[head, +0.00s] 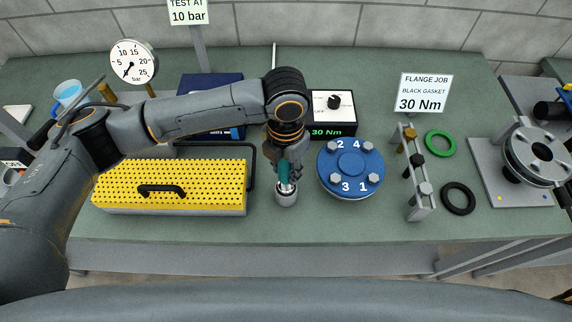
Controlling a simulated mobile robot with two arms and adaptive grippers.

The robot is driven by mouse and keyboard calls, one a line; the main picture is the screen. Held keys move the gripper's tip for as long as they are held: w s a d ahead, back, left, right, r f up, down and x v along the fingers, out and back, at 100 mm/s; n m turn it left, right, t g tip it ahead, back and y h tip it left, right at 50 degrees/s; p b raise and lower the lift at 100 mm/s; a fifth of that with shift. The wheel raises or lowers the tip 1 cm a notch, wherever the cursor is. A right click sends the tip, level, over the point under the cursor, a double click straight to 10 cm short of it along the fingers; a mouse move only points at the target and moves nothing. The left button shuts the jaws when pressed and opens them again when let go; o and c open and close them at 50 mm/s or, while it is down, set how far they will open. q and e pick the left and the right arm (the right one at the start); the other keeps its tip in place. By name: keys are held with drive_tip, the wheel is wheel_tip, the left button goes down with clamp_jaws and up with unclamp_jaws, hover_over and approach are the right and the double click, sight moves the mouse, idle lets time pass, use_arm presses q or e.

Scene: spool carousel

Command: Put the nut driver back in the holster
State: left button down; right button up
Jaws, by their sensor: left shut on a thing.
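The nut driver (285,172) has a teal handle and is held in my left gripper (284,164). The gripper comes down from above and is shut on the handle, its fingers hiding part of it. The holster (286,200) appears to be the small grey round cup on the green bench, directly below the gripper. The driver's lower end overlaps the cup's mouth in the head view. I cannot tell how deep it sits, or whether it is just above the opening. My right gripper is not in view.
A yellow perforated cover (205,178) with a black handle lies left of the cup. A blue bolted flange (350,168) stands close on its right. A black-and-white 30 Nm box (331,106) is behind. A bolt rack (419,180) stands farther right. Bench in front is clear.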

use_arm(q)
drive_tip(key=shift+f+b, duration=0.6)
drive_tip(key=shift+f, duration=0.5)
drive_tip(key=c, duration=0.9)
unclamp_jaws()
drive_tip(key=shift+o, duration=0.2)
drive_tip(key=shift+r, duration=0.1)
wheel_tip(320, 180, up, 12)
drive_tip(key=shift+w+f, duration=0.1)
